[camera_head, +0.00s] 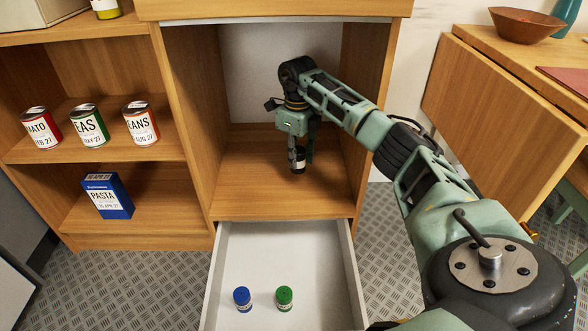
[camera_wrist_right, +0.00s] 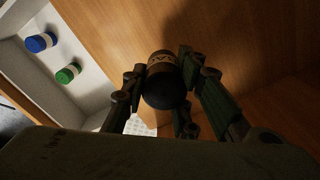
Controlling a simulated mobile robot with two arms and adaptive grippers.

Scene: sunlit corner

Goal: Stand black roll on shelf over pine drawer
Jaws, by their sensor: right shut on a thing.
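The black roll (camera_head: 298,160) is upright or nearly so in my right gripper (camera_head: 301,155), inside the open compartment over the drawer. In the right wrist view the roll (camera_wrist_right: 165,92) shows its dark end and a pale label, with the fingers of my right gripper (camera_wrist_right: 162,85) closed around it. The roll is over the shelf (camera_head: 245,195); I cannot tell whether its base touches the wood. The pine drawer (camera_head: 218,285) below is pulled open and holds a blue roll (camera_head: 242,299) and a green roll (camera_head: 284,298). My left gripper is not in view.
The compartment's side walls (camera_head: 195,110) stand close on both sides of my right arm. Left shelves hold several cans (camera_head: 90,127) and a blue pasta box (camera_head: 107,196). A wooden table (camera_head: 490,100) with a bowl (camera_head: 525,24) stands right. The shelf's front left is bare.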

